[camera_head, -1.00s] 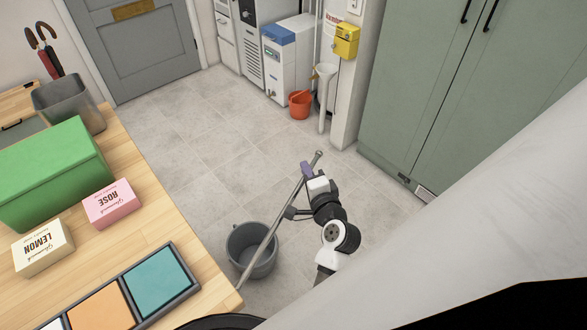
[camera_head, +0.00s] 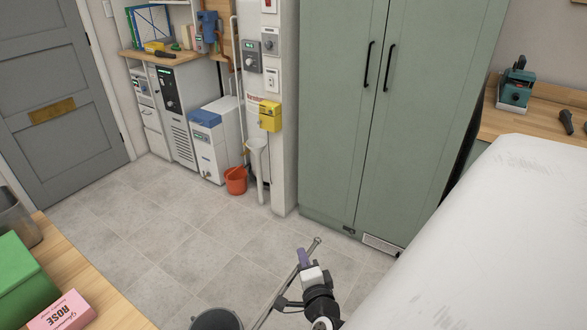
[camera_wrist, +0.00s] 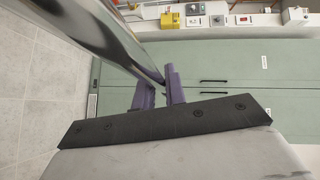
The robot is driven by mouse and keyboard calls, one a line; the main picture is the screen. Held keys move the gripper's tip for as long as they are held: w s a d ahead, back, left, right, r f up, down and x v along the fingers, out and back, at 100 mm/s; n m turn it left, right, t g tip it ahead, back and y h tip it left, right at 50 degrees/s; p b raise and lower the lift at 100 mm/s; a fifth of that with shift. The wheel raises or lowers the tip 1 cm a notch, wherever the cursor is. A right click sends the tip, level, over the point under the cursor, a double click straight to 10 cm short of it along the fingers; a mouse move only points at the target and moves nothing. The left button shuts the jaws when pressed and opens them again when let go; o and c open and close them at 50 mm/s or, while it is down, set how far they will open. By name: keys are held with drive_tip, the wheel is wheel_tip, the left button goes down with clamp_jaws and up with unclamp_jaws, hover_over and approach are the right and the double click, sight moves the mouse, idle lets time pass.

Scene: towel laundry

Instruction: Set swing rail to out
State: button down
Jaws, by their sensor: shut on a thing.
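The swing rail, a thin grey metal bar (camera_head: 276,302), slants up to the right in the head view and ends in a small knob. It also crosses the upper left of the wrist view as a large shiny tube (camera_wrist: 112,38). My gripper (camera_head: 304,258) is at the rail near its knob end. In the wrist view, the purple fingers (camera_wrist: 160,90) are close together at the tube and shut on it. The rail's lower end is cut off by the picture's bottom edge in the head view.
A grey bucket (camera_head: 216,319) stands on the floor beside the rail. A wooden counter (camera_head: 95,290) with a pink soap box (camera_head: 64,312) is at left. A green cabinet (camera_head: 340,120) stands behind. Open tiled floor (camera_head: 180,245) lies between. A white surface (camera_head: 470,230) fills the right.

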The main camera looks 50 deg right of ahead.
drive_tip(key=shift+s+d+f, duration=0.1)
drive_tip(key=shift+s+d, duration=0.05)
drive_tip(key=shift+s, duration=0.55)
drive_tip(key=shift+m, duration=0.3)
drive_tip(key=c, duration=1.5)
unclamp_jaws()
drive_tip(key=shift+s+g+h, duration=0.2)
drive_tip(key=shift+g+h, duration=0.1)
drive_tip(key=shift+o, duration=0.2)
drive_tip(key=shift+w, duration=0.1)
